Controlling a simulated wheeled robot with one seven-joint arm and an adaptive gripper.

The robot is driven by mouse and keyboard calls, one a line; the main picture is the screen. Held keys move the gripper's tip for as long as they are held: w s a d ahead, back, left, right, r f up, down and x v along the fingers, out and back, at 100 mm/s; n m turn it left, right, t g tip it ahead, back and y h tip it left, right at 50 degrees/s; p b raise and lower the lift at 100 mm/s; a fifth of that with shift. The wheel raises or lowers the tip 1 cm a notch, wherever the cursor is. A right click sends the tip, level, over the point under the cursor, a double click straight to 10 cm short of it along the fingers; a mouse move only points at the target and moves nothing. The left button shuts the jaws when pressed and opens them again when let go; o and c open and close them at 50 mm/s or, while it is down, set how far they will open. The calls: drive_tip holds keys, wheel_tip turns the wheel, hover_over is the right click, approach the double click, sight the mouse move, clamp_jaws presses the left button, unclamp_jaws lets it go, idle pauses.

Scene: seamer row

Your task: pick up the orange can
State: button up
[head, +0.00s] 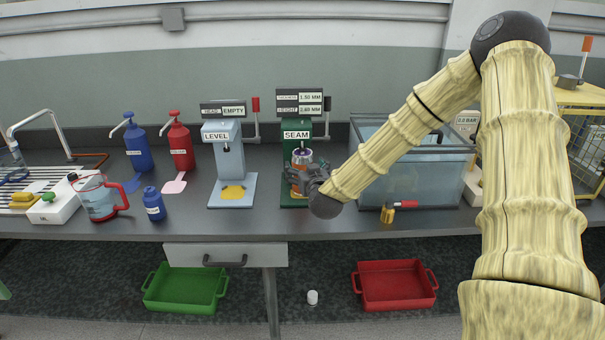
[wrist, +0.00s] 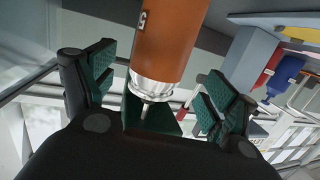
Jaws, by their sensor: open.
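The orange can (head: 297,188) stands upright at the green seamer labelled SEAM (head: 296,134), partly hidden behind my gripper in the head view. In the wrist view the orange can (wrist: 170,40) fills the upper middle, with a silver end facing my palm and a dark "5" mark on its side. My gripper (head: 309,174) is at the can in the head view. In the wrist view its green-padded fingers (wrist: 152,92) are spread apart on either side of the can, with gaps showing. The far end of the can is out of the wrist view.
The light blue LEVEL machine (head: 233,189) stands left of the seamer. A glass tank (head: 419,175) stands close on the right. Green (head: 185,308) and red (head: 396,302) trays and a white cup (head: 312,297) sit below.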

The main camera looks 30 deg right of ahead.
sight(303, 154)
drive_tip(key=shift+p+x, duration=0.4)
drive_tip(key=shift+x, duration=2.2)
drive_tip(key=shift+s+d+f, duration=0.1)
drive_tip(key=shift+d+f, duration=0.05)
drive_tip(key=c, duration=1.7)
drive_tip(key=shift+r, duration=0.2)
drive_tip(key=shift+r, duration=1.65)
drive_tip(key=a+f+b+v, duration=0.1)
drive_tip(key=b+v, duration=0.1)
drive_tip(key=v, duration=1.4)
drive_tip(key=shift+d+r+p, duration=0.2)
drive_tip(key=shift+r+p, duration=9.05)
drive_tip(key=shift+p, duration=0.05)
